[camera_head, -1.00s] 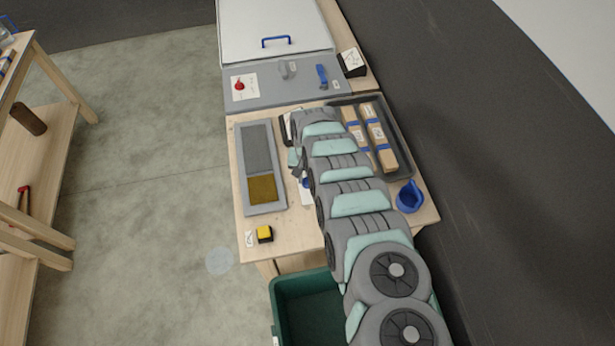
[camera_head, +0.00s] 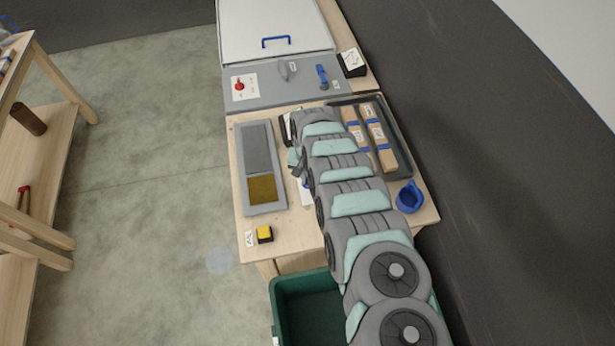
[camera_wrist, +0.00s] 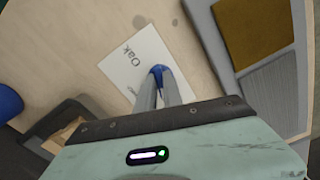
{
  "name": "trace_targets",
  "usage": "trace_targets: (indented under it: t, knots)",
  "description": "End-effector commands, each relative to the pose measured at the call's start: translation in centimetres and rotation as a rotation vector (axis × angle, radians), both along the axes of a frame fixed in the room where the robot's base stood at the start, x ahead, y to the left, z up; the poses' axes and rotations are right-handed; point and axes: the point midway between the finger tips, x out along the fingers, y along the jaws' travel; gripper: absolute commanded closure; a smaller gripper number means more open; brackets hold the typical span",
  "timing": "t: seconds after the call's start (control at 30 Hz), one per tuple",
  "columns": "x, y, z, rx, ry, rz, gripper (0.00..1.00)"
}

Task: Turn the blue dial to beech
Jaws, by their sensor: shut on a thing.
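The blue dial (camera_wrist: 158,71) sits on a white card (camera_wrist: 139,58) on the wooden table. The card's word "Oak" is readable in the wrist view; other lettering near the fingers is too small or covered to read. My gripper (camera_wrist: 159,76) is shut on the dial, with its two grey fingers around it. The fingers hide part of the dial, so I cannot tell where it points. In the head view, a sliver of the card (camera_head: 305,193) shows beside my arm, which covers the dial.
A grey two-part tray (camera_head: 264,150) with a dark yellow pad lies left of my arm. A dark tray (camera_head: 400,159) with wrapped blocks and a blue cup (camera_head: 410,197) lie to the right. A yellow button (camera_head: 264,233) is at the table's front. A green bin (camera_head: 285,300) stands below.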

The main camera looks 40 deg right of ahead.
Motion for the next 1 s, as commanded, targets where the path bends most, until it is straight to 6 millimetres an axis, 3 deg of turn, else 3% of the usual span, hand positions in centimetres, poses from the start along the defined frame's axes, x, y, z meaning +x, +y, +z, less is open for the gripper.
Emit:
trace_targets:
  t: [0.37, 1.0]
  knots:
    - [0.12, 0.16, 0.19, 0.000, 0.000, -0.109, 1.00]
    - [0.40, 0.20, -0.19, 0.000, -0.001, -0.686, 1.00]
